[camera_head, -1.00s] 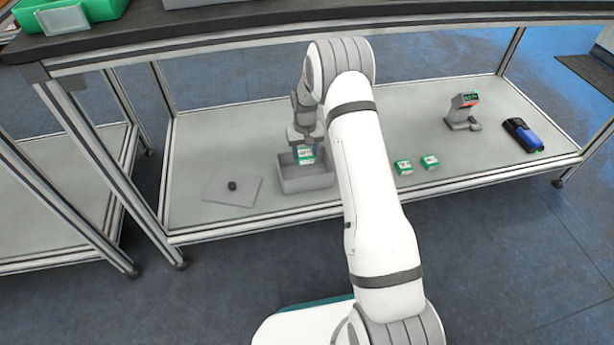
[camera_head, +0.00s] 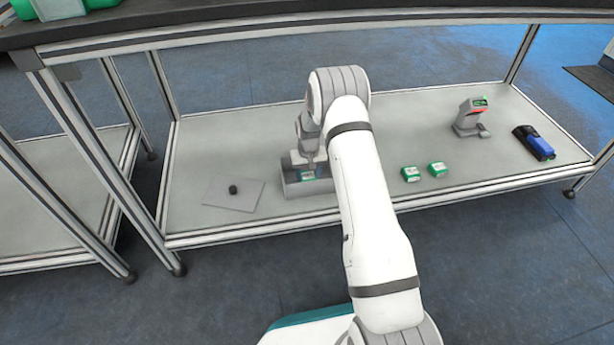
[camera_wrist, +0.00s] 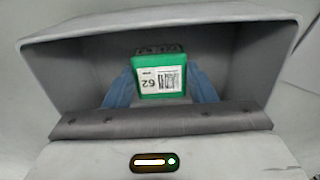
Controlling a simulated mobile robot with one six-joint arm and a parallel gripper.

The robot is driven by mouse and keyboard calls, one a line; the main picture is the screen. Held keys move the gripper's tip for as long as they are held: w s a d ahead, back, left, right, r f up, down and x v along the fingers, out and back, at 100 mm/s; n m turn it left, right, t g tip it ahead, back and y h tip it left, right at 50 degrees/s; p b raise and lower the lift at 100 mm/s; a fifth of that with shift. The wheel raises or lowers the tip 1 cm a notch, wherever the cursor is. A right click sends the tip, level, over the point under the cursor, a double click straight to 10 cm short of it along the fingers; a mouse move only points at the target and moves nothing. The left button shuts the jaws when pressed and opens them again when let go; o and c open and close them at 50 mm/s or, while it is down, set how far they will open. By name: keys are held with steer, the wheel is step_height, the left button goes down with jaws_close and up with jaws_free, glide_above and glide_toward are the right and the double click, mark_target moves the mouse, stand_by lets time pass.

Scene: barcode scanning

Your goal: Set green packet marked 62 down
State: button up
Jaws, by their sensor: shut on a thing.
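The green packet marked 62 (camera_wrist: 160,76) has a white barcode label and shows upside down in the wrist view. My gripper (camera_wrist: 160,92) is shut on it, with a blue finger on each side. The packet is inside the grey open box (camera_wrist: 32,55), whose walls surround it in the wrist view. In the head view my gripper (camera_head: 307,172) reaches down into the grey box (camera_head: 307,189) on the lower shelf. The packet is small and partly hidden there. Whether it touches the box floor I cannot tell.
Two green packets (camera_head: 411,174) (camera_head: 437,169) lie right of my arm on the shelf (camera_head: 380,195). A barcode scanner on a stand (camera_head: 470,117) and a blue-black device (camera_head: 534,142) stand farther right. A flat grey plate with a black knob (camera_head: 233,189) lies left of the box.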

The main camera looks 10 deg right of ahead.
mark_target(309, 177)
steer(key=shift+f, duration=0.1)
steer(key=o, duration=1.1)
steer(key=shift+c, duration=0.2)
step_height(309, 177, up, 8)
steer(key=p, duration=0.3)
steer(key=shift+f+p, duration=0.1)
steer(key=shift+p, duration=0.25)
